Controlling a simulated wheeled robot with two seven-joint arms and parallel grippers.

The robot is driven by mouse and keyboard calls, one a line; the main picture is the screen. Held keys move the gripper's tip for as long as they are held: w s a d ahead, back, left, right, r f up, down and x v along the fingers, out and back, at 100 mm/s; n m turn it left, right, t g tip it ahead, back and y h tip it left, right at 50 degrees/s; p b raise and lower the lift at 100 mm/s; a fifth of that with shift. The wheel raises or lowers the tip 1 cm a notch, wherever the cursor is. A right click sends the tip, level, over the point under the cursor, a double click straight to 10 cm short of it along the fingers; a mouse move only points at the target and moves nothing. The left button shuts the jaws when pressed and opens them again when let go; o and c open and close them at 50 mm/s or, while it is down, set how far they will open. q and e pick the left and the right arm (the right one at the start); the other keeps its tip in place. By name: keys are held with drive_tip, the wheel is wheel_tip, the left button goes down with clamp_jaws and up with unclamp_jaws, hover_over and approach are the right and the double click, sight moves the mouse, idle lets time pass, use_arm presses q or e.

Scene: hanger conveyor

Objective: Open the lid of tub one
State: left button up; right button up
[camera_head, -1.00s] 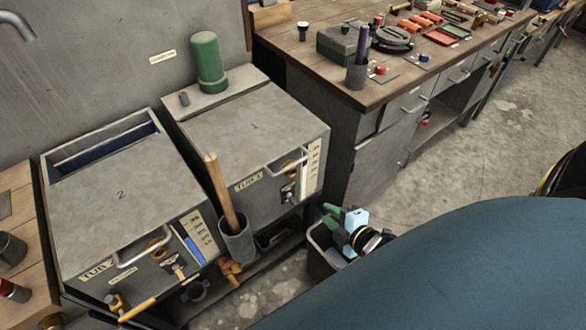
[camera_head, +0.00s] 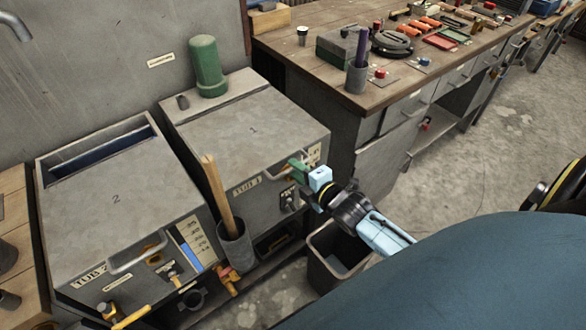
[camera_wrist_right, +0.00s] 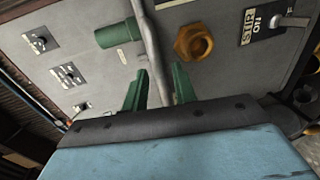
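Tub one (camera_head: 245,188) is the grey box with "TUB 1" on its front. Its flat lid (camera_head: 240,125), marked 1, lies shut. A metal bar handle (camera_head: 277,176) is at the front right edge of the lid. My right gripper (camera_head: 298,170) is at this handle and partly hides it. In the right wrist view the green fingers (camera_wrist_right: 160,85) are apart, and the handle bar (camera_wrist_right: 148,45) runs down between them. I cannot tell whether they touch it. My left gripper is not in view.
Tub two (camera_head: 120,210) stands to the left, with a gap at its back. A holder (camera_head: 235,245) with a wooden stick is between the tub fronts. A green cylinder (camera_head: 207,65) stands behind the lid. A bin (camera_head: 335,258) is below my right gripper. A workbench (camera_head: 330,90) is at right.

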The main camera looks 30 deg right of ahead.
drive_tip(key=shift+x, duration=1.15)
clamp_jaws()
